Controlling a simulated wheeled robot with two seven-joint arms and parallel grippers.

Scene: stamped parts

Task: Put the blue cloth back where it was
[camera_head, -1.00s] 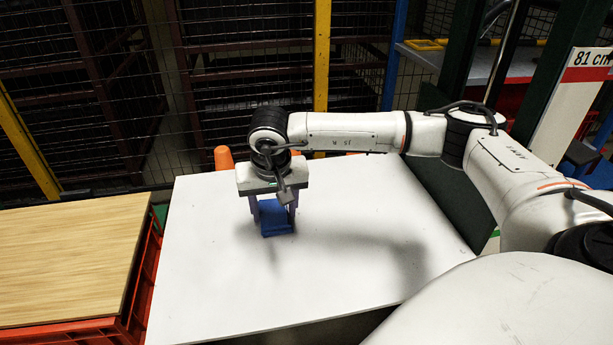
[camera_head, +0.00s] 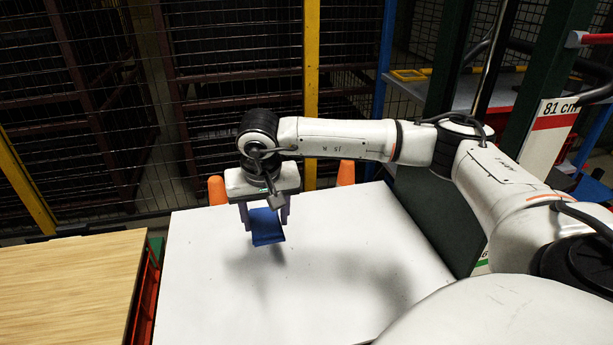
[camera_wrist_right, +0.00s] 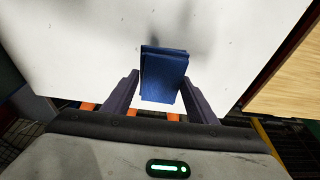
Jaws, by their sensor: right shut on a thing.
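The blue cloth (camera_head: 267,237) is a small folded dark-blue piece over the white table top (camera_head: 210,290). My right gripper (camera_head: 266,223) is shut on it, with one finger on each side. The cloth is held above the table, and a soft shadow lies below and to the right. In the right wrist view the folded cloth (camera_wrist_right: 163,73) sits between the two dark fingers (camera_wrist_right: 160,82), slightly tilted. My left gripper is not in view.
A wooden board (camera_head: 65,285) on a red crate (camera_head: 146,300) stands left of the table. Orange cones (camera_head: 217,190) show behind the table. A dark green panel (camera_head: 440,215) borders its right side. The table's middle and front are clear.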

